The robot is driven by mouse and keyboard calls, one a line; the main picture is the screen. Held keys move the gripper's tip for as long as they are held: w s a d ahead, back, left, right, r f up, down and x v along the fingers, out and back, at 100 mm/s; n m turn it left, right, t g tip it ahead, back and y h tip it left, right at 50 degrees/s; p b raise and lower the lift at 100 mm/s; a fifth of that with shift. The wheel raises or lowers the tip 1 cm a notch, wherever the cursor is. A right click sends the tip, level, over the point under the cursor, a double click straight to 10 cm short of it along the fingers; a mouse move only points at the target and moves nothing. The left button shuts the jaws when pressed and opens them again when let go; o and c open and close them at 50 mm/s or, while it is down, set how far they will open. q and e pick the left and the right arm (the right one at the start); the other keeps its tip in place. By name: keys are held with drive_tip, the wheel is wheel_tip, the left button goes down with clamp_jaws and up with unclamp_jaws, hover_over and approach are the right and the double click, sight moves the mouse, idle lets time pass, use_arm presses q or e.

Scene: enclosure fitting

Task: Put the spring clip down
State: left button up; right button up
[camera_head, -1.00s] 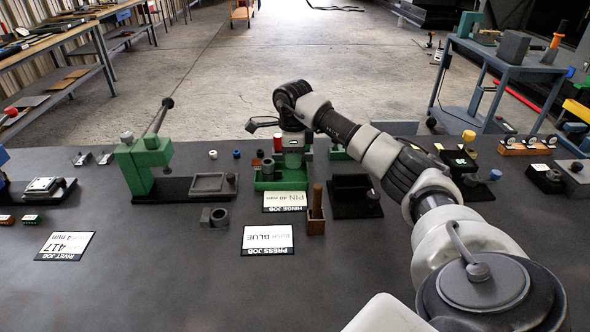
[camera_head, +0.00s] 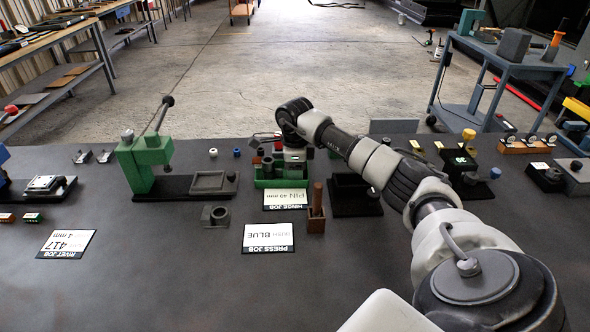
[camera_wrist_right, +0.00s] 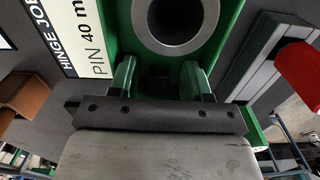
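My right gripper (camera_head: 294,172) points down over the green hinge fixture (camera_head: 262,183) in the head view. In the right wrist view its two fingers (camera_wrist_right: 160,80) stand apart, with only a dark gap visible between them. A thick grey ring (camera_wrist_right: 175,22) lies just beyond the fingertips, inside green walls. I cannot make out a spring clip in the gripper or in the fixture; the arm and gripper hide part of it. Two small metal bracket-like pieces (camera_head: 93,157) lie at the left back of the table; I cannot tell what they are. My left gripper is out of view.
A green lever press (camera_head: 150,155) stands to the left. A brown block with an upright peg (camera_head: 316,212) and a black tray (camera_head: 355,208) stand close to the fixture. Job cards (camera_head: 268,238) lie in front. The front of the table is mostly clear.

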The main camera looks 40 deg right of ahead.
drive_tip(key=shift+r, duration=0.15)
wheel_tip(320, 180, up, 12)
idle(0.6)
idle(0.5)
